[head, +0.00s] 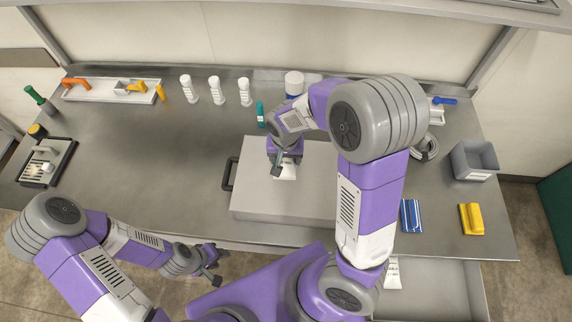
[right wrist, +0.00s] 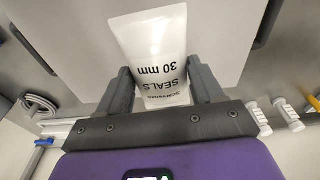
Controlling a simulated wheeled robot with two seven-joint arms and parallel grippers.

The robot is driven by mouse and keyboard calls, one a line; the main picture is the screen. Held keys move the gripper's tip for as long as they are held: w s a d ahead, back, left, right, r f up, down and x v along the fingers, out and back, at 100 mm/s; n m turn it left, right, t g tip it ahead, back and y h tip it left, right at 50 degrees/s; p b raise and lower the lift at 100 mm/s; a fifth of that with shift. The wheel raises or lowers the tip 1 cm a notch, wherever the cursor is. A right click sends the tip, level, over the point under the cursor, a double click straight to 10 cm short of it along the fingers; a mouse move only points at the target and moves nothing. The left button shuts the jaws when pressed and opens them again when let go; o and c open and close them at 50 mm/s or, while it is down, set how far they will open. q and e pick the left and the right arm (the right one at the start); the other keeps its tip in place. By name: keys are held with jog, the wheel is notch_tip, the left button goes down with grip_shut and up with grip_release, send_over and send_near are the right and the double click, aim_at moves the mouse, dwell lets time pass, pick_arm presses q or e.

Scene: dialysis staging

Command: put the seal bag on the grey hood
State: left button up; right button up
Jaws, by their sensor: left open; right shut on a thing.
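The seal bag (right wrist: 155,45) is a white pouch printed "SEALS 30 mm" in the right wrist view. My right gripper (right wrist: 160,88) is shut on it, with one finger on each side. In the head view the bag (head: 288,172) is a small white patch below my right gripper (head: 284,164), partly hidden by it. They are over the grey hood (head: 262,198), a flat pale grey block at the table's front middle. I cannot tell whether the bag touches the hood. My left gripper (head: 212,268) is open and empty, off the table's front edge.
An open drawer (head: 430,290) at the lower right holds another white labelled bag (head: 392,274). A black handle (head: 230,174) is beside the hood's left side. White bottles (head: 215,90) stand behind. A grey bin (head: 474,160) stands right. The table's left middle is clear.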

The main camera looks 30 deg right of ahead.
aim_at(285, 160)
jog(key=shift+f+b, duration=0.55)
jog(key=shift+f, duration=2.7)
jog(key=shift+f, duration=0.1)
jog(key=o, duration=0.6)
jog(key=shift+f, duration=0.1)
jog(key=o, duration=0.5)
jog(key=r+p, duration=0.1)
jog(key=r, duration=0.3)
jog(key=r+p, duration=0.1)
jog(key=r, duration=0.3)
jog(key=s+r, duration=0.1)
jog(key=r, duration=0.3)
jog(key=shift+s+a+r+p, duration=0.1)
jog(key=shift+a+r+p, duration=0.1)
jog(key=shift+a+p, duration=0.2)
jog(key=shift+f, duration=0.1)
